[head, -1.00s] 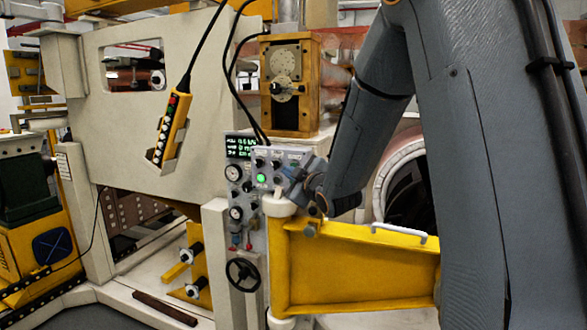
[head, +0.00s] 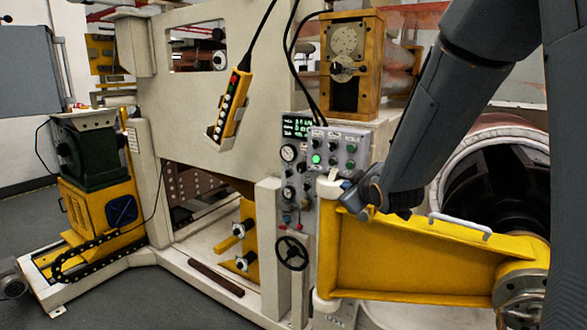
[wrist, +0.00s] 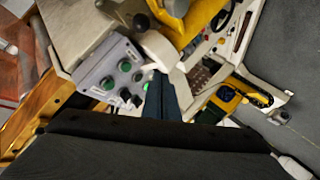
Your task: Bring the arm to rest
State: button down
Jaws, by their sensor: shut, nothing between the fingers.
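My gripper (head: 349,186) is at the end of my grey arm in the head view, in front of the lower right part of a grey control panel (head: 300,150). It appears close beside the white upper end of the yellow bracket's hinge post (head: 326,187); I cannot tell whether they touch. In the wrist view my gripper (wrist: 158,76) shows its dark fingers together and empty, pointing past the panel's green buttons (wrist: 125,66). The arm is bent and comes in from the upper right in the head view.
A yellow bracket (head: 420,255) with a white handle extends right below my arm. A yellow pendant (head: 229,108) hangs on a cable at the upper middle. A black handwheel (head: 292,253) is below the panel. A large round opening (head: 495,190) lies behind my arm.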

jog(key=s+f+m+g, duration=0.3)
jog(key=s+f+g, duration=0.1)
jog(key=s, duration=0.5)
jog(key=s+f+m+g, duration=0.2)
jog(key=s+f+g, duration=0.2)
jog(key=s+f, duration=0.3)
jog(key=s+f+m+g+h+b, duration=0.1)
jog(key=s+f+m+g, duration=0.2)
jog(key=s, duration=1)
notch_tip(320, 180, down, 2)
jog(key=shift+s+a+f+m+g, duration=0.3)
jog(key=shift+a+g, duration=0.15)
jog(key=shift+g, duration=0.25)
jog(key=shift+w, duration=0.1)
